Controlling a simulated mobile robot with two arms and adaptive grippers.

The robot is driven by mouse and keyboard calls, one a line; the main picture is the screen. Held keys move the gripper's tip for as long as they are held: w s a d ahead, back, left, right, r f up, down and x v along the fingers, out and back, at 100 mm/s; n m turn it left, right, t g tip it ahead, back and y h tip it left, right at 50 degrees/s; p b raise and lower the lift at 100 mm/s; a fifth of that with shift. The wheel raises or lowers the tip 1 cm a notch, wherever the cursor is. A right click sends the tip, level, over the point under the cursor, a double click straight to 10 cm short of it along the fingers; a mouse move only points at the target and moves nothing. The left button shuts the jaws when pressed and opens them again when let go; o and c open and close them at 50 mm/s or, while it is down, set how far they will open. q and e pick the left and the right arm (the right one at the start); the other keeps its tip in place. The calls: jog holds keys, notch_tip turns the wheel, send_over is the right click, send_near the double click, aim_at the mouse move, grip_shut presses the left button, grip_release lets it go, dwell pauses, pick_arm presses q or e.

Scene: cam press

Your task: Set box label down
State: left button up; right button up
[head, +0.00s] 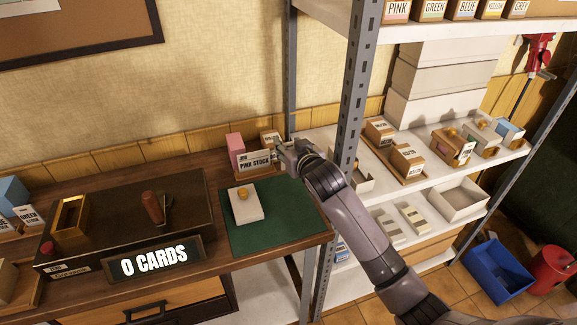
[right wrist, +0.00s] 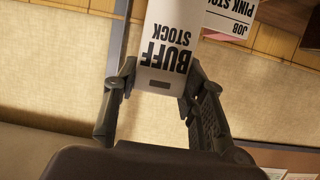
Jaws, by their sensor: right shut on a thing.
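My right gripper (head: 283,149) reaches over the back of the workbench. In the right wrist view its two fingers (right wrist: 160,80) are shut on the sides of a white label reading BUFF STOCK (right wrist: 165,35), which appears upside down there. In the head view a small label (head: 270,137) shows at the fingertips, partly hidden; I cannot tell whether it touches anything below. The JOB PINK STOCK card (head: 254,162) stands just left of the gripper, and its edge also shows in the right wrist view (right wrist: 238,18). My left gripper is not in view.
A green mat (head: 285,220) carries a white block with a wooden knob (head: 245,205). A pink stack (head: 236,152) stands behind the card. Left is a dark press with a 0 CARDS display (head: 155,260). A metal shelf post (head: 350,110) rises close to my right arm.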

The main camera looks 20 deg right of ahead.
jog(key=shift+f, duration=3.6)
jog(key=shift+f, duration=0.15)
jog(key=o, duration=0.9)
jog(key=shift+r, duration=0.25)
jog(key=shift+s, duration=0.3)
jog(key=v, duration=1.1)
jog(key=shift+s+r+b, duration=0.1)
jog(key=shift+s+b, duration=0.1)
jog(key=shift+b, duration=0.2)
